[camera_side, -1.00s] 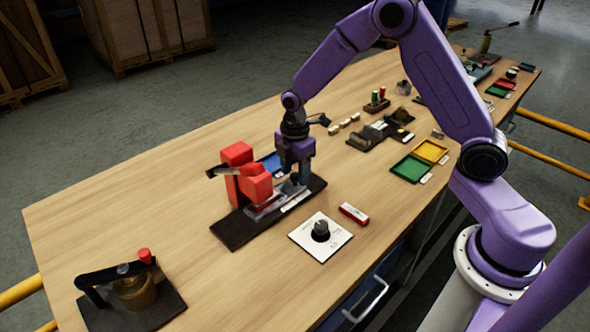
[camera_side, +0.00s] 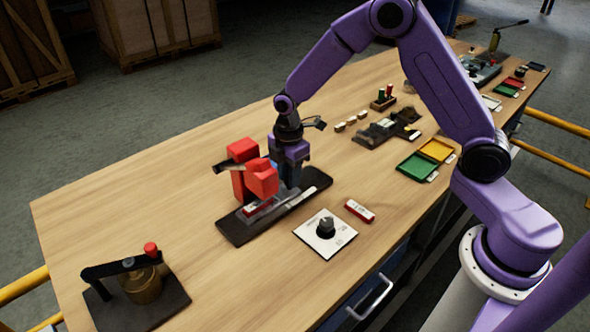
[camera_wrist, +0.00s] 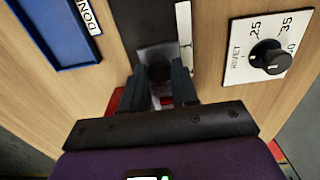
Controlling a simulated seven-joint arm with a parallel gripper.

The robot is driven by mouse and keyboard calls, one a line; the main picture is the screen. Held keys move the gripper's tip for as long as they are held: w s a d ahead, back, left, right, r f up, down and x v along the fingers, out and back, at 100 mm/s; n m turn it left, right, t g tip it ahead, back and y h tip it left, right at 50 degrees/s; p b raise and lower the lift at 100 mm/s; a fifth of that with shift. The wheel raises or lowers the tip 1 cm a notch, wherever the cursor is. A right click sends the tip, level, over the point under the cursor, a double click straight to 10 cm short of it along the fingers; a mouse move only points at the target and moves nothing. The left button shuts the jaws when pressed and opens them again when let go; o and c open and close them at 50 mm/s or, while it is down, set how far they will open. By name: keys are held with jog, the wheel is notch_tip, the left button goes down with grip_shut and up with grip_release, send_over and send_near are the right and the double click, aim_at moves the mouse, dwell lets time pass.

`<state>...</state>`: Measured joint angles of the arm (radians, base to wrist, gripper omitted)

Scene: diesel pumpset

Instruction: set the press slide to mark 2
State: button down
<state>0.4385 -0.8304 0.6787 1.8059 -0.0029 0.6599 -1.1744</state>
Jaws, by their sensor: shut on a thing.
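The red press (camera_side: 254,172) stands on a dark base plate (camera_side: 240,232) on the bench. My gripper (camera_side: 287,184) is low over the base, at the right side of the red body. In the wrist view my gripper (camera_wrist: 160,88) points down with its fingers around a dark round knob of the press slide (camera_wrist: 158,72), shut on it. A pale strip (camera_wrist: 184,35) runs along the base beside the slide. Its marks are too small to read, so the slide's mark cannot be told. Red parts show behind the fingers.
A white dial plate with a black knob (camera_side: 325,226) and a small red labelled block (camera_side: 359,210) lie right of the press. A blue tray (camera_wrist: 50,30) is close on the other side. A brass pot with a black lever (camera_side: 140,284) stands front left.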

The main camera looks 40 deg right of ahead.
jog(key=shift+a, duration=0.3)
jog(key=c, duration=0.8)
grip_release()
jog(key=shift+c, duration=0.2)
jog(key=shift+d, duration=0.1)
jog(key=shift+r, duration=0.2)
notch_tip(320, 180, up, 17)
